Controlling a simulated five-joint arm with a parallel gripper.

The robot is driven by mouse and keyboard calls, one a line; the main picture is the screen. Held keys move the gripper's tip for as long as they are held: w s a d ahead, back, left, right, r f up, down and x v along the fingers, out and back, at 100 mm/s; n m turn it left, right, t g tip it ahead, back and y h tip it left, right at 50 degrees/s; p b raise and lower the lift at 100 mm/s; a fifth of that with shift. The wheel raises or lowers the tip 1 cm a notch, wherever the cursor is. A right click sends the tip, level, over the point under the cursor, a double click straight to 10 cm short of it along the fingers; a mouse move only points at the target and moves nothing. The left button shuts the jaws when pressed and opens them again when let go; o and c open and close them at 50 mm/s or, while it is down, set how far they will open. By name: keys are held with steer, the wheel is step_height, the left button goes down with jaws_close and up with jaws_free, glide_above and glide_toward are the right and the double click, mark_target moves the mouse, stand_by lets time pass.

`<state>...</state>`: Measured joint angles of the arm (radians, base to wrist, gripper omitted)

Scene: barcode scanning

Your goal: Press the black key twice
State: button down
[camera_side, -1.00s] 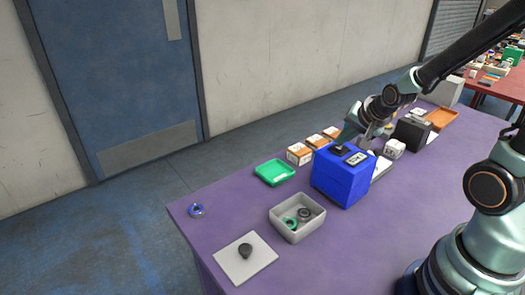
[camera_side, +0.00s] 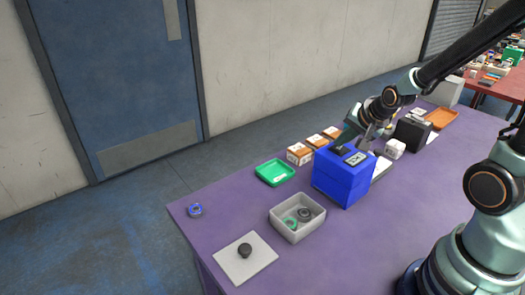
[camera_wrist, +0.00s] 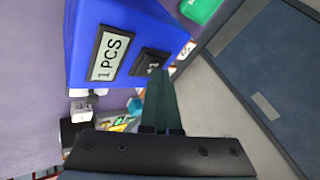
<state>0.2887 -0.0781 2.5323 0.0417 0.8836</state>
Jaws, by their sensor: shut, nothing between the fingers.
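A blue box-shaped counter (camera_side: 343,183) stands on the purple table, and it also fills the upper left of the wrist view (camera_wrist: 85,20). Its top face bears a framed display (camera_wrist: 107,57) that reads "1 PCS". Beside the display is the black key (camera_wrist: 149,62) with a light mark on it, partly covered by my fingertips. My gripper (camera_wrist: 158,74) is shut and empty, its fingertips right at the key. In the side view my gripper (camera_side: 346,137) is over the counter's top by the key. Whether it touches the key I cannot tell.
A green tray (camera_side: 274,173), small orange-and-white boxes (camera_side: 299,154) and a grey bin (camera_side: 297,228) with rings stand around the counter. A black box (camera_side: 411,133) and an orange tray (camera_side: 440,119) lie behind. A white plate (camera_side: 262,266) holds a dark knob.

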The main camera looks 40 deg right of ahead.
mark_target(341, 149)
steer(key=shift+r, duration=0.7)
steer(key=shift+r, duration=2.5)
stand_by(0.5)
step_height(341, 149, up, 4)
steer(key=shift+a+f, duration=0.1)
stand_by(0.4)
steer(key=shift+f, duration=4.4)
